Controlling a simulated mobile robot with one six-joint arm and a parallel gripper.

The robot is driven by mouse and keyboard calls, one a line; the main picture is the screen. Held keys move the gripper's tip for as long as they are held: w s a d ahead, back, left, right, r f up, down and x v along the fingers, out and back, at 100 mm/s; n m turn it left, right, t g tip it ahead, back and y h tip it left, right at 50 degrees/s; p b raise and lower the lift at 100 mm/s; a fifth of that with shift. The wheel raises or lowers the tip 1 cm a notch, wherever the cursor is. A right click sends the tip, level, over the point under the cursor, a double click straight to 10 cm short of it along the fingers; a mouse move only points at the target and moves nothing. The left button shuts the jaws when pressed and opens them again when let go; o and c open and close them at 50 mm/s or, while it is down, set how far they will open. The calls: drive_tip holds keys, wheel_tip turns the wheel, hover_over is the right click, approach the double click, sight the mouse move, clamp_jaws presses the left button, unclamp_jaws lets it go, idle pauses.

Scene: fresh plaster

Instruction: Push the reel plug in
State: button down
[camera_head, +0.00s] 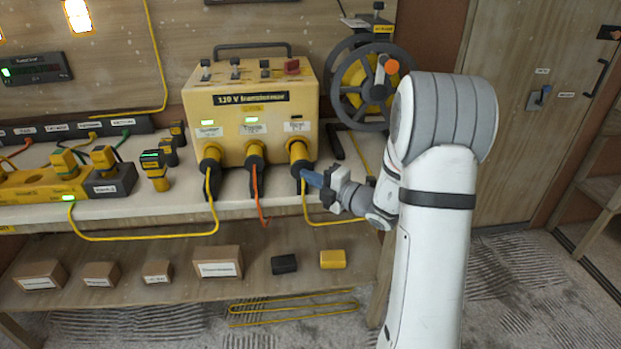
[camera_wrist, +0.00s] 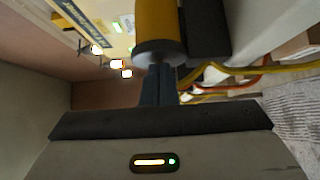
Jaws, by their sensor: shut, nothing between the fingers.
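The yellow transformer (camera_head: 250,134) stands on the bench with three yellow-and-black plugs at its front. The right-hand plug (camera_head: 298,152), under a label too small to read surely, has a yellow cable hanging from it. Green lamps show above the left (camera_head: 209,153) and middle (camera_head: 254,155) plugs; I see none lit above the right one. My gripper (camera_head: 309,176) is shut and empty, its blue fingertips at the right plug's dark outer end. In the wrist view the fingers (camera_wrist: 158,84) meet the end of the yellow plug (camera_wrist: 157,25); whether they touch is hard to tell.
A cable reel (camera_head: 363,88) with an orange knob stands behind the transformer's right side. Boxes (camera_head: 218,262) lie on the lower shelf. Cables hang over the bench's front edge.

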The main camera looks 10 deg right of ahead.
sight(308, 166)
drive_tip(key=w, duration=0.1)
drive_tip(key=w+p, duration=0.1)
drive_tip(key=w, duration=0.1)
drive_tip(key=w+p, duration=0.1)
drive_tip(key=shift+w+d+r, duration=0.1)
drive_tip(key=shift+w+d, duration=0.15)
drive_tip(key=shift+d, duration=0.05)
drive_tip(key=shift+w, duration=0.1)
drive_tip(key=shift+r, duration=0.1)
